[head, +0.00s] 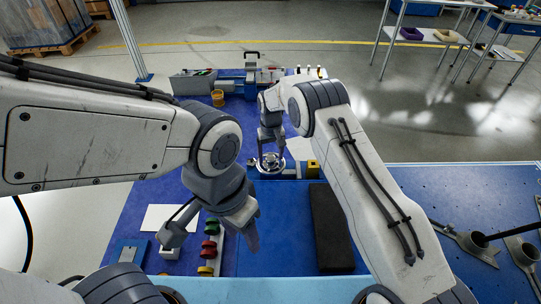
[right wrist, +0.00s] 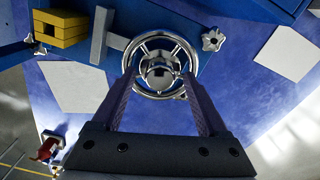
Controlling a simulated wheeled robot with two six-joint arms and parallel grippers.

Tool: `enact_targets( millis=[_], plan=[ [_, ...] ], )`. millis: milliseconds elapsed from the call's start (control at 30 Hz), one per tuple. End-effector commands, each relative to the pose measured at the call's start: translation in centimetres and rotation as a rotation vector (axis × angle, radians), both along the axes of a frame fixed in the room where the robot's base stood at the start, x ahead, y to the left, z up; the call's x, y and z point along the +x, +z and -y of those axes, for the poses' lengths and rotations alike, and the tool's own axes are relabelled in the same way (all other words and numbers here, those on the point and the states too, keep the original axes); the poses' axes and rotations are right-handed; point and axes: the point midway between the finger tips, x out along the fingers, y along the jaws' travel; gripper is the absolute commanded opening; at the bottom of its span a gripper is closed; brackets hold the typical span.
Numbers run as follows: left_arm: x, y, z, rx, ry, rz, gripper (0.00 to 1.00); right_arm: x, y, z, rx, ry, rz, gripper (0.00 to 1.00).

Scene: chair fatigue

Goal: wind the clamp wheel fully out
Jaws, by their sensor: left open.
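The clamp wheel (head: 271,162) is a shiny chrome ring with spokes and a round hub, at the blue fixture in the middle of the head view. It shows large in the right wrist view (right wrist: 160,92). My right gripper (head: 271,157) reaches down over it. In the right wrist view its two fingers (right wrist: 161,78) lie at opposite sides of the rim, and it appears shut on the wheel; the fingertips' exact contact is partly hidden. My left gripper (head: 212,233) is open and empty, low over the blue table, left of and nearer than the wheel.
A black pad (head: 331,228) lies right of the wheel. Red, green and yellow knobs (head: 209,245) stand in a row beside my left gripper. A yellow block (head: 312,168) sits beside the wheel. Grey metal brackets (head: 470,243) lie on the right table. A yellow cup (head: 217,98) stands further back.

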Motion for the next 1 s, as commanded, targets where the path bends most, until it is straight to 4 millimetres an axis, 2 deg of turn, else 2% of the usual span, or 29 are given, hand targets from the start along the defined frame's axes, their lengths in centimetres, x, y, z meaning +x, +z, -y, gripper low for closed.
enact_targets(
  millis=[267,367,800,1000],
  plan=[
    [0.0,0.0,0.0,0.000,0.000,0.000,0.50,0.0,0.1,0.0,0.000,-0.001,0.000,0.76],
    [0.0,0.0,0.0,0.000,0.000,0.000,0.50,0.0,0.6,0.0,0.001,-0.002,0.002,0.76],
    [0.0,-0.2,0.0,0.000,0.000,0.000,0.50,0.1,8.6,0.0,0.001,-0.001,0.003,0.76],
    [0.0,-0.2,0.0,0.000,0.000,0.000,0.50,0.0,10.3,0.0,0.000,-0.001,0.001,0.76]
  ],
)
